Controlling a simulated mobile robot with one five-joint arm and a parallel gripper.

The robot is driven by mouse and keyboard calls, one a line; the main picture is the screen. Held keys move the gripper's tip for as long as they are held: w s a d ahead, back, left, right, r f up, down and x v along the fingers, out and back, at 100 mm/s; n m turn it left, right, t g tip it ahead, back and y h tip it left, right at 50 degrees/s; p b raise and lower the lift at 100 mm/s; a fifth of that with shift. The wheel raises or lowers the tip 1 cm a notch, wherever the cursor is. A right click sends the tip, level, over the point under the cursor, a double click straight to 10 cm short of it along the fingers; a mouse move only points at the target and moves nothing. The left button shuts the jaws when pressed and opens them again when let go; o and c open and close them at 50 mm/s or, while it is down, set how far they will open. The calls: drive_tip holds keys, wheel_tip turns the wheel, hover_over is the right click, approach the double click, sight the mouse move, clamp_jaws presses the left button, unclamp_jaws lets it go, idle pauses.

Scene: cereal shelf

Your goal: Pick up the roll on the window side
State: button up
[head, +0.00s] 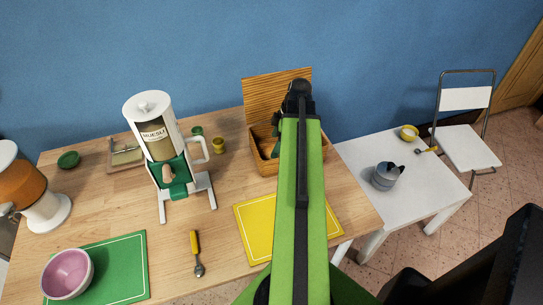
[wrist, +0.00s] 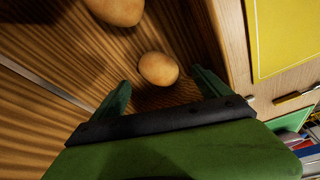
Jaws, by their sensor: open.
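In the wrist view, a small rounded tan roll (wrist: 158,68) lies on the striped wooden floor of the bread box (wrist: 45,35). A second, larger-looking roll (wrist: 115,10) is partly cut off at the top edge. My gripper (wrist: 161,78) is open, with its green fingers on either side of the nearer roll's lower part in the picture; I see no contact. In the head view, the wooden box (head: 262,162) stands at the back right of the table, and my arm hides much of it. No window shows, so I cannot tell which roll is on its side.
The box's raised striped lid (head: 262,95) stands against the blue wall. A yellow board (head: 255,225) lies in front of the box. A white cereal dispenser (head: 155,125) stands to the left. A white side table (head: 420,180) holds a grey jug (head: 385,176).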

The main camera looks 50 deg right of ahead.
sight(272, 149)
drive_tip(key=b+x, duration=0.3)
drive_tip(key=x, duration=0.1)
drive_tip(key=shift+f, duration=0.3)
drive_tip(key=shift+w+r, duration=0.1)
drive_tip(key=shift+r, duration=0.1)
drive_tip(key=shift+c, duration=0.5)
drive_tip(key=c, duration=1.4)
drive_tip(key=shift+o, duration=0.2)
wheel_tip(272, 149, up, 5)
drive_tip(key=p, duration=0.5)
drive_tip(key=s+d+r+p, duration=0.3)
drive_tip(key=s+r+p, duration=0.3)
drive_tip(key=s, duration=0.5)
drive_tip(key=shift+d, duration=0.2)
